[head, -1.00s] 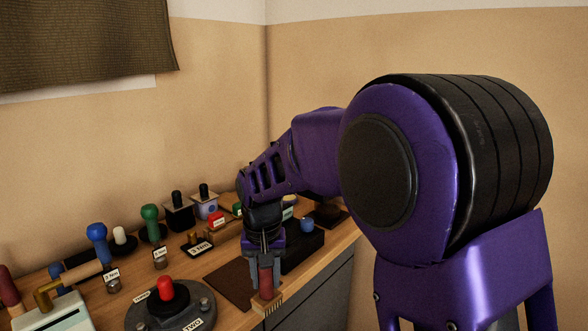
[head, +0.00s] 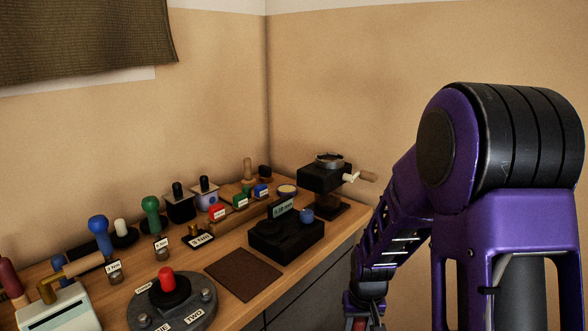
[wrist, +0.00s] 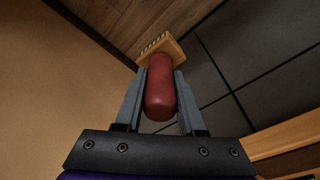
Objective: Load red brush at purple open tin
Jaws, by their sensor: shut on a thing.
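The red brush (wrist: 160,95) has a red rounded handle and a tan bristle head (wrist: 163,48), seen in the wrist view. My gripper (wrist: 160,88) is shut on the red handle, one grey finger on each side, with the bristle head beyond the fingertips. In the head view my gripper (head: 362,325) shows only partly at the bottom edge, off the front of the bench. A small red part shows there between the fingers. I cannot make out a purple open tin in either view.
The wooden bench (head: 215,258) holds a brown mat (head: 243,274), a black box with a blue knob (head: 287,239), a round base with a red knob (head: 172,303), and several handled stamps at the back. Dark cabinet fronts (head: 318,277) lie below the bench edge.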

